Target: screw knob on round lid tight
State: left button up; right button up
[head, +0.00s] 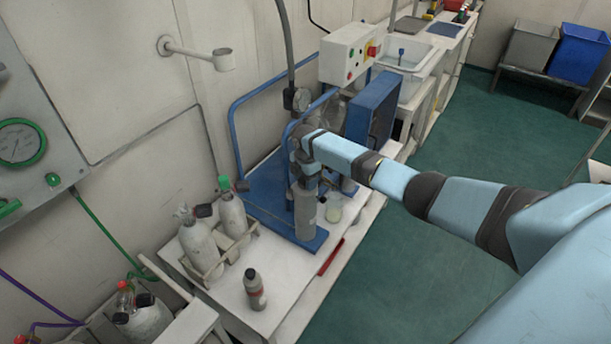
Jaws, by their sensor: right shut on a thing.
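My right arm reaches in from the right, and its wrist bends down over a blue stand on the worktable. My right gripper (308,181) points down at the top of an upright grey cylinder (305,212) on the stand's blue base (283,222). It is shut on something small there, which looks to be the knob. The knob and the round lid are hidden by my wrist and fingers, so I cannot tell how the knob sits. My left gripper is not in view.
A jar (334,208) is close right of the cylinder. Grey bottles (200,245) in a rack, a dark bottle (255,289) and a red bar (331,257) are in front.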

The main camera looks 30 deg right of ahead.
jog(key=m+p, duration=0.1)
jog(key=m, duration=0.2)
jog(key=shift+r+m+p, duration=0.15)
jog(key=shift+m+p, duration=0.25)
jog(key=m+p, duration=0.1)
jog(key=m, duration=0.2)
jog(key=shift+p, duration=0.3)
jog(key=m+p, duration=0.1)
jog(key=m, duration=0.3)
jog(key=m+p, duration=0.2)
jog(key=m, duration=0.2)
jog(key=shift+m, duration=0.3)
jog(key=m+p, duration=0.1)
jog(key=m, duration=0.2)
jog(key=shift+m, duration=0.4)
jog(key=m, duration=0.3)
jog(key=shift+m+p, duration=0.3)
jog(key=shift+p, duration=0.05)
jog(key=m, duration=0.4)
jog(key=shift+p, duration=0.3)
jog(key=shift+m, duration=1.6)
